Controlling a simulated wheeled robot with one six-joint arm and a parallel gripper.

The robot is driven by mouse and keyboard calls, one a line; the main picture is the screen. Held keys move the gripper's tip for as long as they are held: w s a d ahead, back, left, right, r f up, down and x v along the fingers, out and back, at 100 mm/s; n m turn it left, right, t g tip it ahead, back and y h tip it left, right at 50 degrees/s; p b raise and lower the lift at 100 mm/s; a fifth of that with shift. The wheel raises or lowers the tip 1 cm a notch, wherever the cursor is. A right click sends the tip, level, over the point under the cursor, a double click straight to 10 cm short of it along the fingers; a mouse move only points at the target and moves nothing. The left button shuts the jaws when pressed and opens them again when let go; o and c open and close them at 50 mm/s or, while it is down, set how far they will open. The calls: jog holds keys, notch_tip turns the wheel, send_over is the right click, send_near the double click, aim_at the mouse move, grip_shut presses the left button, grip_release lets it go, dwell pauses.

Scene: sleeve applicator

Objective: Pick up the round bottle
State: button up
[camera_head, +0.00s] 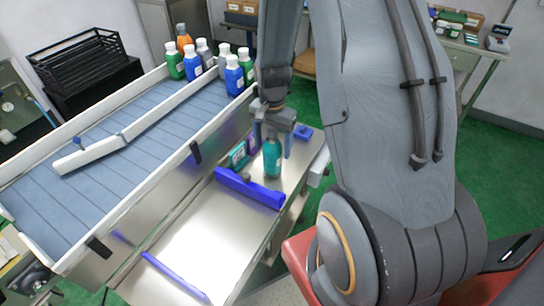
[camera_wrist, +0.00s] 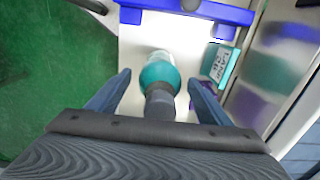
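The round bottle (camera_head: 272,160) is teal with a dark grey cap and stands upright on the steel table by the conveyor. In the wrist view the teal bottle (camera_wrist: 160,74) lies between the fingers, its dark cap nearest the palm. My gripper (camera_head: 273,142) points down over the bottle, with a finger on either side of its top. In the wrist view my gripper (camera_wrist: 160,88) is open, with gaps between both fingers and the bottle. The bottle's far side is hidden.
A teal-green box (camera_head: 238,155) stands left of the bottle, close to the conveyor wall. A blue bar (camera_head: 250,190) crosses the steel surface in front of it. A small blue block (camera_head: 303,132) is at the right. Several bottles (camera_head: 202,56) stand on the conveyor (camera_head: 110,165).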

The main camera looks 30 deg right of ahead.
jog(key=c, duration=1.8)
grip_shut()
jog(key=shift+r, duration=0.2)
